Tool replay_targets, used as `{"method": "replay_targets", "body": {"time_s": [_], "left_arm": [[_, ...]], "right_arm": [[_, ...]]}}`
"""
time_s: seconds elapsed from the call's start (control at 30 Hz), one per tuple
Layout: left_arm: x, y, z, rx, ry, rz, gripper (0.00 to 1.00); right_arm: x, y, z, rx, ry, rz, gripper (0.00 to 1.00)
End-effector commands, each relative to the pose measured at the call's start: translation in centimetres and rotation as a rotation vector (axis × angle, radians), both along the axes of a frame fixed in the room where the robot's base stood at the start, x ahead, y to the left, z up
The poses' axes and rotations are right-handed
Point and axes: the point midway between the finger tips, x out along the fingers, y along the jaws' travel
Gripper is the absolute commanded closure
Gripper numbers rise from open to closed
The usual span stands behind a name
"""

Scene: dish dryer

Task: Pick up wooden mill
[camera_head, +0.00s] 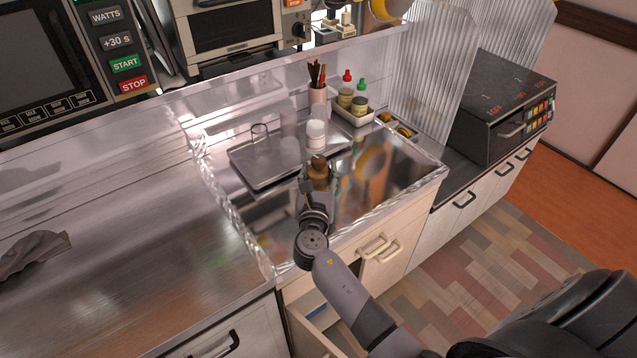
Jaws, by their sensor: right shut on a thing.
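The wooden mill (319,166) is a small brown turned piece with a round knob on top. My left gripper is not in view.
A white cup (316,133) stands just behind the mill. Behind stand a utensil holder (318,101) and a caddy of bottles (352,114). The steel counter (130,240) at left is mostly bare, with a grey cloth (35,252).

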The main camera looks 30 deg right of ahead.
Motion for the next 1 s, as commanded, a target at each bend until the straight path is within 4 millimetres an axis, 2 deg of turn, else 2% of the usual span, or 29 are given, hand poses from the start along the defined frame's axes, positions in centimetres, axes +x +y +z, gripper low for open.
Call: {"method": "replay_targets", "body": {"time_s": [0.37, 0.67, 0.83, 1.0], "left_arm": [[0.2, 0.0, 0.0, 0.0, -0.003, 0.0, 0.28], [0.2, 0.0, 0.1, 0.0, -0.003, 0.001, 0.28], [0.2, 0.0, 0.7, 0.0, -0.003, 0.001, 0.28], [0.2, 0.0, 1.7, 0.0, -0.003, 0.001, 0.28]], "right_arm": [[0.0, 0.0, 0.0, 0.001, -0.001, 0.0, 0.94], [0.0, 0.0, 0.4, 0.0, -0.004, 0.0, 0.94], [0.0, 0.0, 1.9, 0.001, -0.006, 0.0, 0.94], [0.0, 0.0, 5.4, 0.002, -0.008, 0.0, 0.94]]}}
